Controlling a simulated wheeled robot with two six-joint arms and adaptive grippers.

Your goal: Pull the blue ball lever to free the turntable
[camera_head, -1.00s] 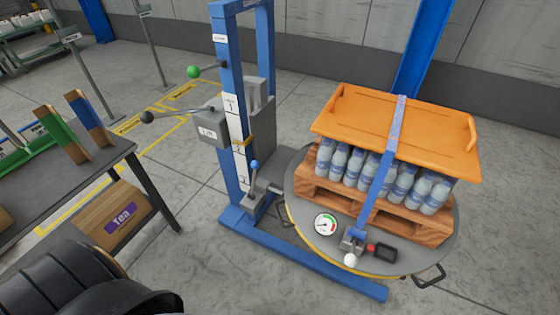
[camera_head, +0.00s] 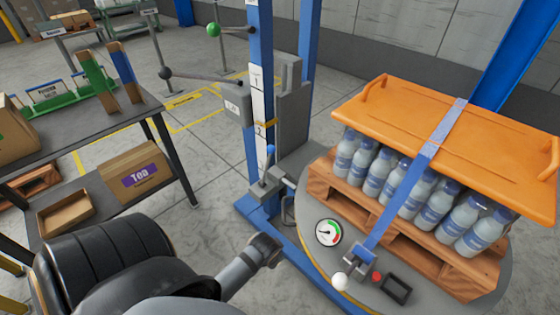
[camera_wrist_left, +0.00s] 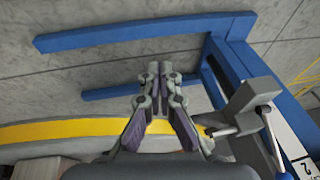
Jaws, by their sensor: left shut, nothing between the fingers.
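The blue ball lever (camera_head: 269,155) stands upright on a grey bracket at the foot of the blue mast in the head view. The round grey turntable (camera_head: 312,258) is just right of it, carrying a strapped pallet of bottles (camera_head: 410,200). My left arm reaches in from the lower left and its wrist end is below the lever, apart from it in the picture. My left gripper (camera_wrist_left: 159,70) shows in the wrist view, shut and empty, over the floor beside the turntable's yellow edge. Its fingers are not clear in the head view. My right gripper is not in view.
The blue mast (camera_head: 261,60) carries a green ball lever (camera_head: 213,30) and a black ball lever (camera_head: 165,73) above. A gauge (camera_head: 328,232) and a white ball (camera_head: 340,282) sit on the turntable. A grey table (camera_head: 70,150) stands at left.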

